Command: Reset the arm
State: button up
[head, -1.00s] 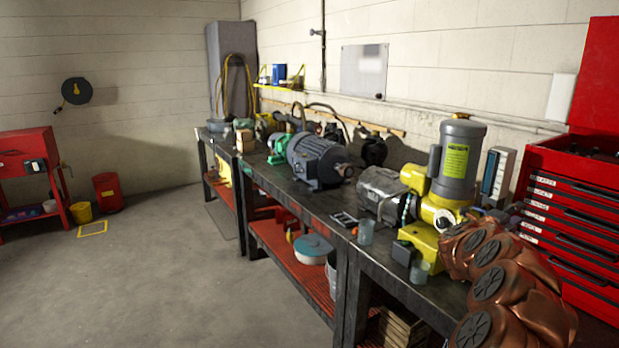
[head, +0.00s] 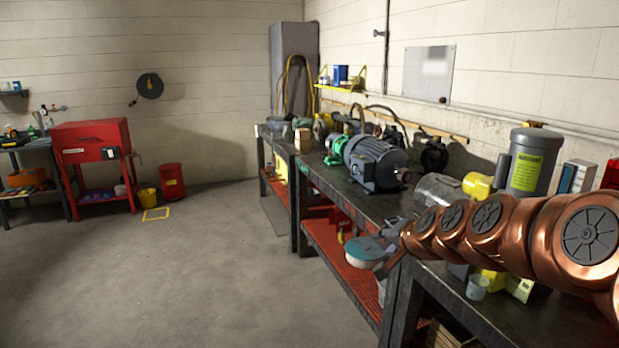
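My copper-coloured arm reaches in from the right edge of the head view, over the front of the workbench. My grey gripper (head: 382,248) is at its far left end, small and seen against the bench front and the lower shelf. I cannot make out its fingers well, and no held object is clear. A large grey motor (head: 376,164) stands on the workbench (head: 345,205) beyond the gripper. A tall grey motor with a yellow-green label (head: 529,172) stands behind my arm, partly hidden by it. A smaller green motor (head: 337,148) is farther back.
A round teal-and-white object (head: 361,253) is on the red lower shelf (head: 340,270), beside my gripper in the picture. A red cart (head: 91,140) and red bin (head: 171,181) stand at left. The floor (head: 190,280) is open.

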jog(key=s+a+f+n+g, duration=0.3)
jog(key=s+a+f, duration=0.1)
jog(key=s, duration=0.6)
jog(key=s+d+f+n+g+h, duration=0.1)
jog(key=s+f+g, duration=0.1)
jog(key=s, duration=0.9)
jog(key=s+d+f+n+g+h, duration=0.1)
jog(key=s+d+f+n+g, duration=0.1)
jog(key=s, duration=0.9)
jog(key=s+d+f+n+g, duration=0.1)
jog(key=s+f+g, duration=0.3)
jog(key=s, duration=0.7)
jog(key=shift+s+d+f+n+g+h, duration=0.15)
jog(key=shift+s+d+n+g+h, duration=0.2)
jog(key=shift+n+g, duration=0.35)
jog(key=shift+w+a, duration=0.1)
